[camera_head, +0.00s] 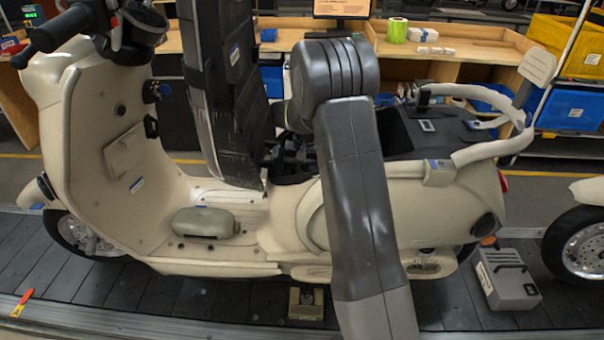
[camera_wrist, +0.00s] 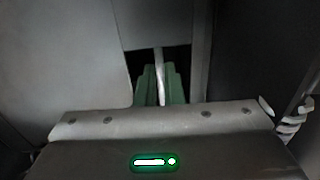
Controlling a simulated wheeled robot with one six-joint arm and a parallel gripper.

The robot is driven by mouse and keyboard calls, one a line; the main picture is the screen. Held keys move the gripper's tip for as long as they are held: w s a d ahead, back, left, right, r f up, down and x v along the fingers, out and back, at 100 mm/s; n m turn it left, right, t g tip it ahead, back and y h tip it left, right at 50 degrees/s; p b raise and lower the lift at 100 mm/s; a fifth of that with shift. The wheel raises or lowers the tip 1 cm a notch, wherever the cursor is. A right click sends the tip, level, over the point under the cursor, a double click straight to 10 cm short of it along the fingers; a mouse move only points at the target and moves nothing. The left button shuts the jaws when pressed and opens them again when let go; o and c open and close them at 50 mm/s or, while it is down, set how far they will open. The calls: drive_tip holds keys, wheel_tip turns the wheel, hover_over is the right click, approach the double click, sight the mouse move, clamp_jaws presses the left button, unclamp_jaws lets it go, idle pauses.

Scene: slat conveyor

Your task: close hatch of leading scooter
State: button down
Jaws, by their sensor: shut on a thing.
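The leading scooter (camera_head: 290,225) is cream and faces left on the conveyor. Its dark seat hatch (camera_head: 215,100) stands up, open, above the middle of the body, with small blue and white labels on it. Behind it the rear body has a dark top (camera_head: 440,130). My grey arm crosses in front of the scooter and hides part of its middle; my gripper is mostly hidden behind it in the head view. In the wrist view my gripper (camera_wrist: 160,88) has green fingers closed on a thin pale strip (camera_wrist: 160,62) beside grey panels. I cannot tell whether the strip belongs to the hatch.
A grey box (camera_head: 507,278) sits on the slat conveyor (camera_head: 100,290) behind the leading scooter. Another scooter's wheel (camera_head: 585,245) follows at the right edge. Wooden benches (camera_head: 450,60) and blue and yellow bins (camera_head: 575,108) stand beyond. An orange-red tool (camera_head: 22,302) lies at front left.

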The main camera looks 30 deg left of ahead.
drive_tip(key=shift+s+f, duration=0.1)
drive_tip(key=shift+f, duration=0.45)
drive_tip(key=shift+s, duration=0.1)
drive_tip(key=c, duration=1.8)
unclamp_jaws()
drive_tip(key=shift+o, duration=1.3)
drive_tip(key=shift+a+f, duration=0.15)
drive_tip(key=shift+a, duration=0.1)
wheel_tip(320, 180, up, 14)
drive_tip(key=d+b, duration=0.1)
drive_tip(key=b, duration=0.1)
drive_tip(key=shift+w, duration=0.35)
drive_tip(key=shift+d, duration=0.1)
